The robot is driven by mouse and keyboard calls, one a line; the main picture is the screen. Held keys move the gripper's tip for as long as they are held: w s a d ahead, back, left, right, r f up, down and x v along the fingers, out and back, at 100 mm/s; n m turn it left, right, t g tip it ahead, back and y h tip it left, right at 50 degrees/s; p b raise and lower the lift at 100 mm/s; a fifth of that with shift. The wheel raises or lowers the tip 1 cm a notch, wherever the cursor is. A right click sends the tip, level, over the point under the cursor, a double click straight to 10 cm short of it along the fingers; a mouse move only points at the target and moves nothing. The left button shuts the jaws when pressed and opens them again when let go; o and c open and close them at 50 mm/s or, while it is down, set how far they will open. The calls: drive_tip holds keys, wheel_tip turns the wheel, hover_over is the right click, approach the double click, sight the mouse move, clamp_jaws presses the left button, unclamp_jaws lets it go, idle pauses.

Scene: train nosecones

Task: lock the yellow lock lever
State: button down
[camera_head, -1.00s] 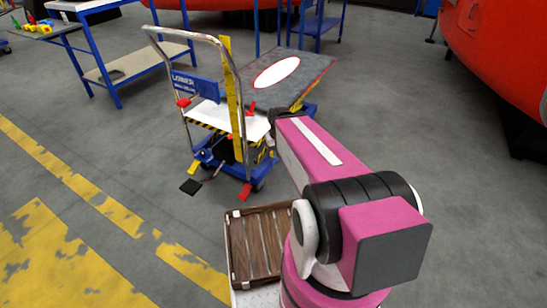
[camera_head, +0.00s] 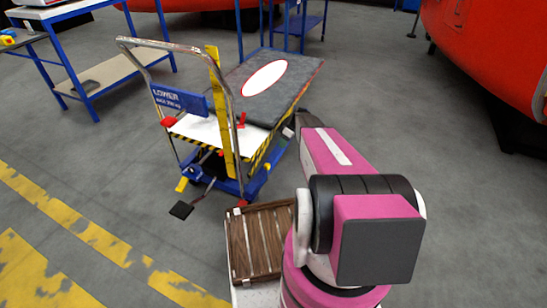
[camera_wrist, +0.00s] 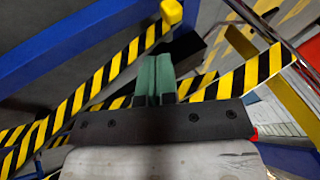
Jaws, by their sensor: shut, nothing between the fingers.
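In the wrist view my gripper (camera_wrist: 155,62) shows as two green fingers pressed together with nothing between them. A yellow knob (camera_wrist: 172,12), which may be the end of the yellow lock lever, is just beyond and a little right of the fingertips, apart from them in the picture. A small yellow part (camera_head: 267,166) on the near side of the blue lift cart (camera_head: 228,188) in the head view may be the same piece. Whether it is locked I cannot tell. In the head view my arm hides the gripper's fingers.
The cart has a chrome handle (camera_head: 172,45), an upright yellow bar (camera_head: 222,110) and a grey top (camera_head: 290,95). Red pieces (camera_head: 168,122) and a black pedal (camera_head: 181,210) stick out. A wooden slatted crate (camera_head: 258,240) is in front of me. Grey floor is free at right.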

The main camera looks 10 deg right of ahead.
drive_tip(key=shift+n+y, duration=0.4)
drive_tip(key=shift+n, duration=0.2)
drive_tip(key=w, duration=0.1)
drive_tip(key=w+d+f, duration=0.2)
drive_tip(key=shift+w+d, duration=0.1)
drive_tip(key=shift+w, duration=0.2)
drive_tip(key=shift+f, duration=0.1)
drive_tip(key=s+a+f, duration=0.4)
drive_tip(key=a+f, duration=0.4)
drive_tip(key=shift+s+a, duration=0.15)
drive_tip(key=shift+s, duration=0.25)
drive_tip(key=shift+r, duration=0.1)
